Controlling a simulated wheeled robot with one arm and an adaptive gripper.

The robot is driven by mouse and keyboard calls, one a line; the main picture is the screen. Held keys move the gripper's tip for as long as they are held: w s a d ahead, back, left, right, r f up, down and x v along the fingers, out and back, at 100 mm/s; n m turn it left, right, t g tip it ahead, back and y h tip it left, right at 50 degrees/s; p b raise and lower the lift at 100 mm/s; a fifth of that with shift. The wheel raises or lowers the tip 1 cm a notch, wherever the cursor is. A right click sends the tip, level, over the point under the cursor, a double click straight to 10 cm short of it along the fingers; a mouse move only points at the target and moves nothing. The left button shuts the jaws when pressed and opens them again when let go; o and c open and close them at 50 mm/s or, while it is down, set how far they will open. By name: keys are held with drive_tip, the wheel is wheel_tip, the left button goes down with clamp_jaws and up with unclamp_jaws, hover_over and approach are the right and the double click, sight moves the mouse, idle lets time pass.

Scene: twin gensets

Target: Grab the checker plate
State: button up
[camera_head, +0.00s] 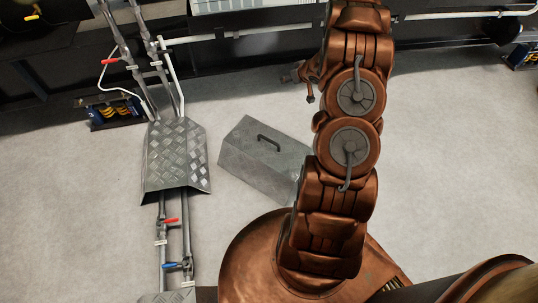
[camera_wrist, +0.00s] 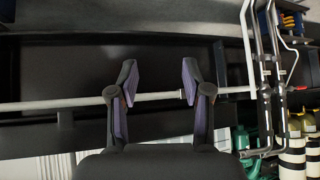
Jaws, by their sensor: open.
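The checker plate (camera_head: 176,157) is a grey metal sheet with a raised diamond pattern and bent-down edges. In the head view it lies over two parallel pipes, left of the centre. It cannot be made out in the wrist view. My gripper (camera_wrist: 158,82) is open in the wrist view, its two dark fingers apart with nothing between them. A light pipe runs across behind the fingers. My arm stands to the right of the plate in the head view, and the gripper is well away from the plate.
A grey metal box (camera_head: 262,158) with a dark handle stands on the floor just right of the plate. Below the plate, the pipes carry a red valve handle (camera_head: 170,221) and a blue one (camera_head: 173,265). Another red handle (camera_head: 110,61) is above. Open floor lies to the left.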

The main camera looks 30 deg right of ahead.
drive_tip(key=s+a+f+t+y+b, duration=0.1)
drive_tip(key=s+f+y+b, duration=0.15)
drive_tip(key=f, duration=0.55)
drive_tip(key=s+a+f+y+b, duration=0.1)
drive_tip(key=a+f+b, duration=0.15)
drive_tip(key=f, duration=0.55)
drive_tip(key=m+t+y+b, duration=0.1)
drive_tip(key=t+y+b, duration=0.1)
drive_tip(key=y+b, duration=0.25)
approach(269, 140)
drive_tip(key=w, duration=0.1)
drive_tip(key=w+f, duration=0.1)
drive_tip(key=shift+w+a, duration=0.2)
drive_tip(key=shift+w, duration=0.2)
drive_tip(key=shift+s+a+f, duration=0.15)
drive_tip(key=shift+s+a, duration=0.05)
drive_tip(key=shift+w+a+f+b, duration=0.2)
drive_tip(key=shift+a+b, duration=0.15)
drive_tip(key=shift+b, duration=0.1)
drive_tip(key=b+x, duration=0.3)
drive_tip(key=x, duration=0.3)
drive_tip(key=shift+w+f, duration=0.1)
drive_tip(key=shift+f, duration=0.05)
drive_tip(key=shift+w+a, duration=0.2)
drive_tip(key=shift+w, duration=0.1)
clamp_jaws()
